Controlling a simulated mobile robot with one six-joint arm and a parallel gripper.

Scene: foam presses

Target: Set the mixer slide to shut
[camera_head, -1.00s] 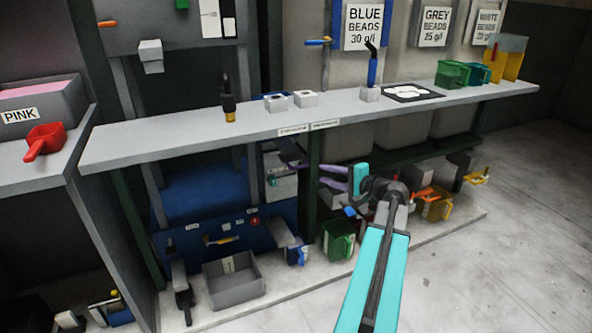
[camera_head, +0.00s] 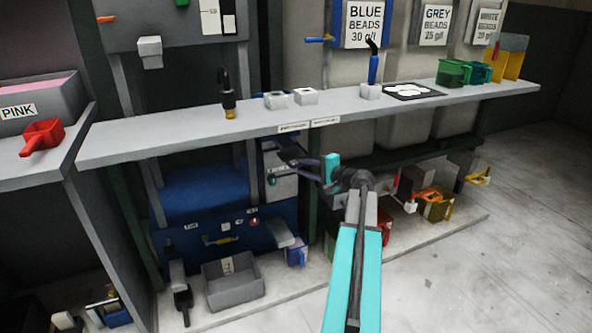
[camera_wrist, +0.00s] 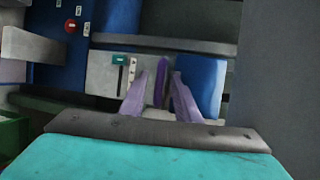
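A grey panel (camera_wrist: 103,72) below the shelf carries a teal slide handle (camera_wrist: 119,59) at the upper end of a dark upright slot. The panel (camera_head: 284,186) and the teal handle (camera_head: 271,180) also show in the head view, left of my gripper (camera_head: 297,159). In the wrist view my gripper (camera_wrist: 160,78) has its purple fingers apart, right of the slot and not touching the handle. A dark purple upright shape (camera_wrist: 162,80) shows between the fingers; I cannot tell what it is. My fingers partly cover the panel in the head view.
The shelf (camera_head: 190,137) runs above my gripper. A blue cabinet (camera_head: 180,240) with a red button (camera_head: 255,221) stands left, and a grey bin (camera_head: 236,290) lies below. Open floor (camera_head: 500,260) is at right.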

